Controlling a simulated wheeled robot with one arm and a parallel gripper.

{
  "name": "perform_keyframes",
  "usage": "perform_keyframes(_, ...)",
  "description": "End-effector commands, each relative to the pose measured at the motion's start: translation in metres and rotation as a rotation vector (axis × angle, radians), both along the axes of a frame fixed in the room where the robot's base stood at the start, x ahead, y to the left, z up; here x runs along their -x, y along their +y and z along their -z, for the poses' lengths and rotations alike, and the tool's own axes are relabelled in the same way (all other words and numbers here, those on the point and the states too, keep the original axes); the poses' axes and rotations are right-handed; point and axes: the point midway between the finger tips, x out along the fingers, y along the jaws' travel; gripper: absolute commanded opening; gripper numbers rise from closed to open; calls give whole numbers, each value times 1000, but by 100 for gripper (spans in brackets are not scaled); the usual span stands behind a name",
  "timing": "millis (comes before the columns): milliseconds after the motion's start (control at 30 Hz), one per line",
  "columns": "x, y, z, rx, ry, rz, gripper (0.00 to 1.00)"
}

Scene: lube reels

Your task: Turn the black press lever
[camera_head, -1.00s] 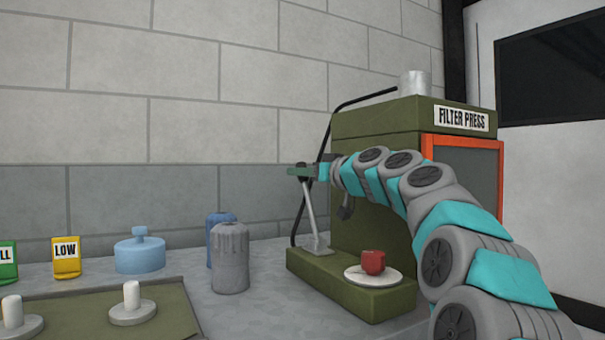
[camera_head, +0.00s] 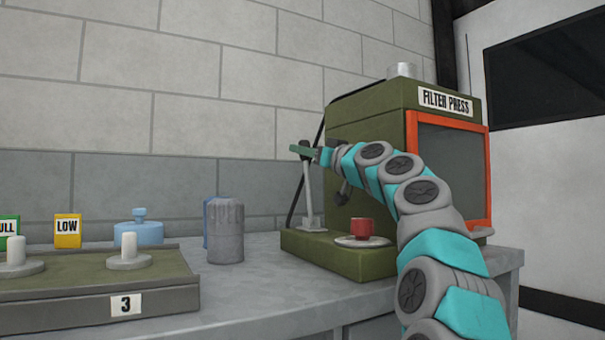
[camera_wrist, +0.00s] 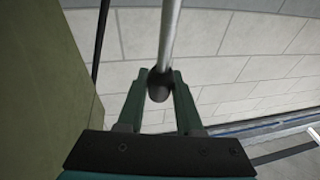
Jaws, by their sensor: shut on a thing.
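The filter press (camera_head: 380,125) is an olive green machine on the counter. Its press lever (camera_head: 309,195) is a grey metal rod rising from the left of the press base, nearly upright with its top slightly to the left. In the wrist view the rod (camera_wrist: 171,35) ends in a black knob (camera_wrist: 159,88) between my two green fingers. My gripper (camera_head: 303,150), also in the wrist view (camera_wrist: 157,76), is shut on that knob. The fingers partly hide the knob in the head view.
A red cup (camera_head: 361,230) stands on a white saucer (camera_head: 346,242) on the press base, close to my arm. A grey canister (camera_head: 227,232), a blue pot (camera_head: 147,233) and a tray marked 3 (camera_head: 80,290) stand to the left. A wall is behind.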

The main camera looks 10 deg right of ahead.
Motion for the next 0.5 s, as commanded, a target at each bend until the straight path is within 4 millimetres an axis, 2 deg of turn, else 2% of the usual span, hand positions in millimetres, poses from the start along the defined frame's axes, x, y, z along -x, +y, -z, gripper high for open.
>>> perform_keyframes(67,6,-1,7,-12,-36,-1,0)
perform_keyframes(500,25,-8,-1,-47,-144,0,0)
